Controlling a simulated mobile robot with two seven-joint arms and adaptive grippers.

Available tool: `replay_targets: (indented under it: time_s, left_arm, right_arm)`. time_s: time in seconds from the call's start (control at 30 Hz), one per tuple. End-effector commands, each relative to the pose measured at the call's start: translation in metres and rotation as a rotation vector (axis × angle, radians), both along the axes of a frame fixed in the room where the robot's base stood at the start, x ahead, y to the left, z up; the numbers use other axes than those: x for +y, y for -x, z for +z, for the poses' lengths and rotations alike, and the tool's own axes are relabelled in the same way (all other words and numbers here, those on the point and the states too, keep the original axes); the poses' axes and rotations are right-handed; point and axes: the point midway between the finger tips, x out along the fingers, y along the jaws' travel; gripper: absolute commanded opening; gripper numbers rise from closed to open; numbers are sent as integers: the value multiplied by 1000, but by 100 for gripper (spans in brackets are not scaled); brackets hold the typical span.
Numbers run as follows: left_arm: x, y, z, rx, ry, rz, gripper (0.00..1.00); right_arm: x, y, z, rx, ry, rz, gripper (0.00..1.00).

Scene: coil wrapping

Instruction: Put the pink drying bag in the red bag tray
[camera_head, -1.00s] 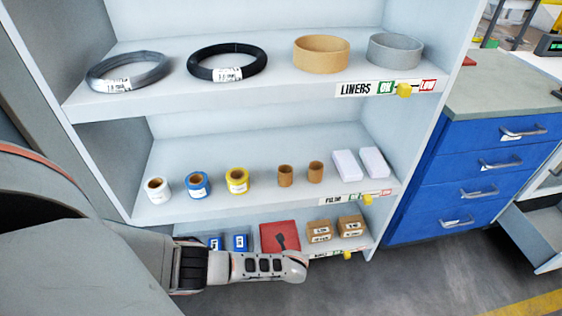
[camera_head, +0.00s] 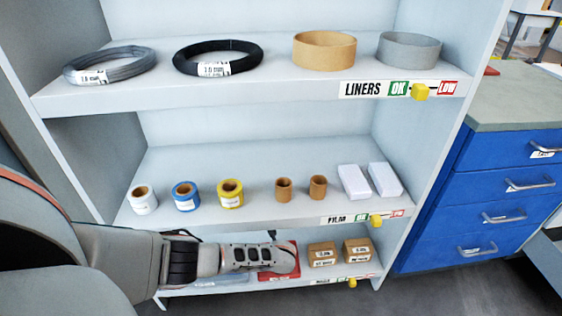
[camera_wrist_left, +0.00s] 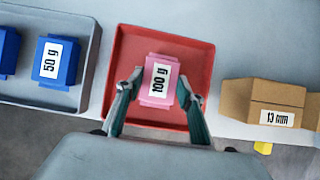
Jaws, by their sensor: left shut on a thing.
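The pink drying bag (camera_wrist_left: 160,80), with a white "100 g" label, shows in the left wrist view between the fingers of my left gripper (camera_wrist_left: 158,88). The gripper is shut on it. The bag is over the red bag tray (camera_wrist_left: 190,50); I cannot tell whether it touches the tray floor. In the head view the red tray (camera_head: 292,272) on the bottom shelf is mostly hidden by my left arm, and the pink bag is hidden there. My right gripper is in neither view.
Blue "50 g" bags (camera_wrist_left: 57,60) lie in a grey tray (camera_wrist_left: 85,50) left of the red tray. Cardboard boxes (camera_wrist_left: 265,100) stand close on its right. The middle shelf (camera_head: 270,215), holding film rolls and small tubes, is above my arm.

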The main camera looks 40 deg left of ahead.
Motion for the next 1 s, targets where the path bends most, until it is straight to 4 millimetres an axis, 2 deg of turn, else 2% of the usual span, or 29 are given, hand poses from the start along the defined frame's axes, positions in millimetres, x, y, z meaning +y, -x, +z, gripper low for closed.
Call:
replay_targets:
  time_s: [0.03, 0.07, 0.23, 0.4, 0.43, 0.5, 0.83, 1.0]
  left_arm:
    - [1, 3, -7, 5, -1, 0, 14]
    - [1, 2, -5, 2, -1, 0, 11]
    - [0, -2, -1, -3, 0, 1, 11]
    - [0, 0, -6, -1, 1, 2, 11]
    - [0, -1, -6, -2, 0, 1, 43]
    - [0, -1, -4, -3, 0, 2, 54]
    - [0, -2, -2, -4, 0, 2, 54]
    - [-4, -4, 17, -14, 1, 2, 54]
  right_arm:
    - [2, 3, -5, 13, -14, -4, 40]
    - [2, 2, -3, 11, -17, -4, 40]
    - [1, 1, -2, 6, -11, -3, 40]
    - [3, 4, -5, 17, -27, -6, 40]
    - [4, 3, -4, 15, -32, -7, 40]
    - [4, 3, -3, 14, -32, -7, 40]
    - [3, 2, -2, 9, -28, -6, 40]
    - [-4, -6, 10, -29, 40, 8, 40]
